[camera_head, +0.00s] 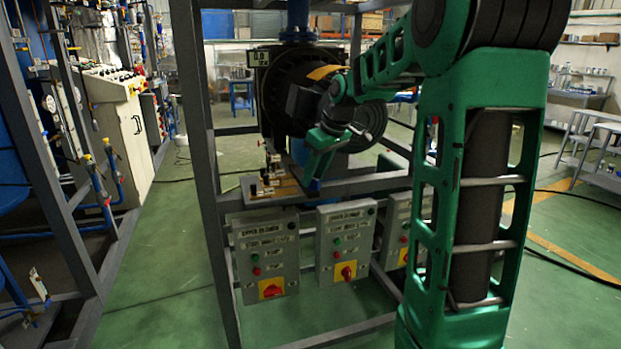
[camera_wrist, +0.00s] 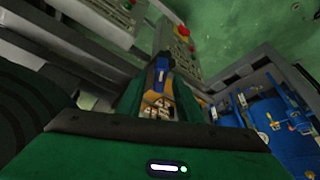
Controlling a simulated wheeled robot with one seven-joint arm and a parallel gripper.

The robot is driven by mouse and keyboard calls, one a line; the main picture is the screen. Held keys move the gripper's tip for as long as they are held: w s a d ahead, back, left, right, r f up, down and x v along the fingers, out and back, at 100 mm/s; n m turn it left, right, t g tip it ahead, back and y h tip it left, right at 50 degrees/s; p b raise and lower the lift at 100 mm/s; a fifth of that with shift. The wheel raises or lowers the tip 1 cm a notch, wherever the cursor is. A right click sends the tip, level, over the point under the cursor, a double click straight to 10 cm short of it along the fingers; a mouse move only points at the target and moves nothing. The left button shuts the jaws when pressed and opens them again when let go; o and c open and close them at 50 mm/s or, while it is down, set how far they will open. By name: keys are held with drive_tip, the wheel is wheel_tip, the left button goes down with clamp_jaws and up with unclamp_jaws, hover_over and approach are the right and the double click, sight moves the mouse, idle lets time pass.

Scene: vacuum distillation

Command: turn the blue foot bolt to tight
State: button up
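The blue foot bolt appears to be the small blue piece (camera_wrist: 162,66) between the fingers of my gripper (camera_wrist: 161,84) in the wrist view. A blue piece (camera_head: 311,184) also shows just below my gripper (camera_head: 318,168) in the head view, at the frame's crossbar under the large dark round machine (camera_head: 290,92). My green fingers stand apart, one on each side of the blue piece. I cannot tell whether they touch it. The bolt's lower end and thread are hidden.
A board (camera_head: 284,188) with small metal fittings lies left of my gripper. Control boxes (camera_head: 265,255) with red and yellow switches hang below the crossbar. A grey frame post (camera_head: 200,150) stands at the left. Green floor (camera_head: 160,290) is clear there.

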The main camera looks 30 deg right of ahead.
drive_tip(key=shift+w+f, duration=0.15)
drive_tip(key=shift+f, duration=0.15)
drive_tip(key=shift+c, duration=0.4)
clamp_jaws()
